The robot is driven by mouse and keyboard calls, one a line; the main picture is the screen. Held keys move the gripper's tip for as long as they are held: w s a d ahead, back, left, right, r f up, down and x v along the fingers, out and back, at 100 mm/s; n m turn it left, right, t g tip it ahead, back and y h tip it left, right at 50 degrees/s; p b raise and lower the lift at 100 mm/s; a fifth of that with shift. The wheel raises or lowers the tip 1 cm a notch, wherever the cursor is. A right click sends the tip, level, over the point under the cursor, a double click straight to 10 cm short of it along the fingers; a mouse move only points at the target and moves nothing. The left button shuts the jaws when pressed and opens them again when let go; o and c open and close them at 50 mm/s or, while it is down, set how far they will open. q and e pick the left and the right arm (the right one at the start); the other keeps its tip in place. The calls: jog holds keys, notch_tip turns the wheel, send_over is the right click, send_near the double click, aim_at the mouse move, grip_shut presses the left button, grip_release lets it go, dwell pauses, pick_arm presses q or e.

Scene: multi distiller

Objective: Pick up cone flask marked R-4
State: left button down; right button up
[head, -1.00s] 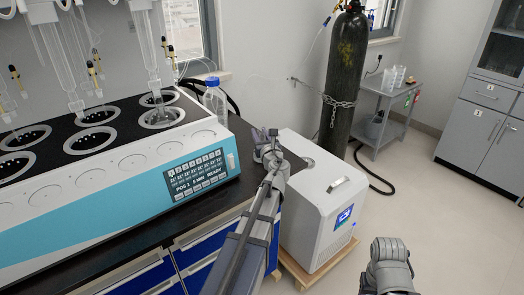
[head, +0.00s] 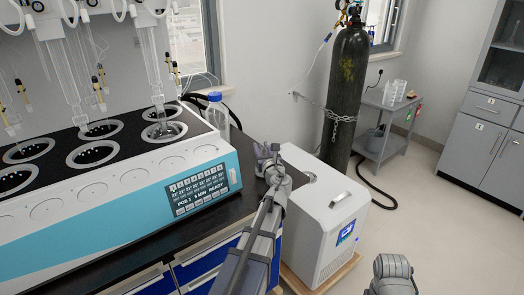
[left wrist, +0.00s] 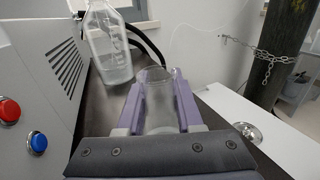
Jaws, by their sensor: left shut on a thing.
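My left gripper (head: 268,158) is at the right end of the black bench, between the distiller and the white box unit. In the left wrist view, its two purple-grey fingers (left wrist: 159,108) are shut on a clear glass vessel (left wrist: 158,88), which stands between them with its open rim up. I cannot read any R-4 mark on it, and its lower part is hidden by the gripper. In the head view the vessel is mostly hidden by the gripper. Part of my right arm shows at the bottom right of the head view, but its jaws do not show.
The white box unit (head: 325,215) stands right of the bench (head: 205,225). A chained black gas cylinder (head: 347,85) stands behind. The floor at right is clear.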

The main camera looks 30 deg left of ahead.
pick_arm(q)
jog(key=shift+r, duration=0.2)
notch_tip(320, 180, up, 9)
jog(key=p, duration=0.9)
jog(key=shift+r+p, duration=0.2)
jog(key=shift+p, duration=0.15)
jog(key=shift+r, duration=0.1)
